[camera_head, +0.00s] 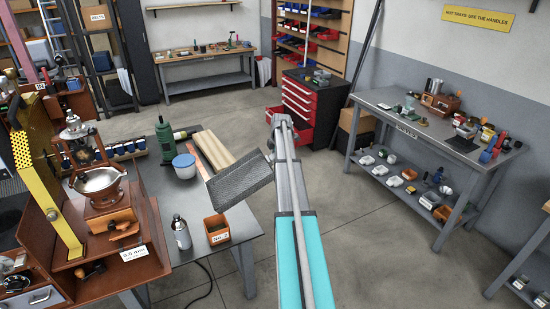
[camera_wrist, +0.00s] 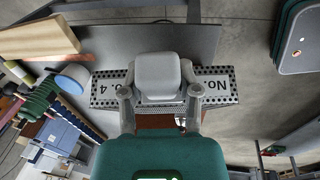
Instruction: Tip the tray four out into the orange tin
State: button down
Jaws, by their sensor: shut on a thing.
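The tray four (camera_head: 240,181) is a grey perforated metal tray, held in the air above the right end of the grey table. Its label reading "No. 4" shows in the wrist view, where the tray (camera_wrist: 222,88) spans both sides of my gripper (camera_wrist: 158,98). My gripper is shut on it; in the head view my arm hides the grip. The orange tin (camera_head: 217,230) stands upright on the table near its front right corner, below and left of the tray. A brown-orange patch shows between my fingers in the wrist view; I cannot tell what it is. The tray's contents are not visible.
A steel bottle (camera_head: 181,232) stands left of the tin.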

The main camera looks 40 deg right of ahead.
notch_tip(320, 180, down, 8)
jog(key=d+y+b, duration=0.2)
jog(key=y+b, duration=0.1)
jog(key=b, duration=0.5)
jog(key=shift+d+f+b, duration=0.15)
jog(key=shift+d+b, duration=0.15)
jog(key=shift+d, duration=0.1)
jog(key=shift+r, duration=0.2)
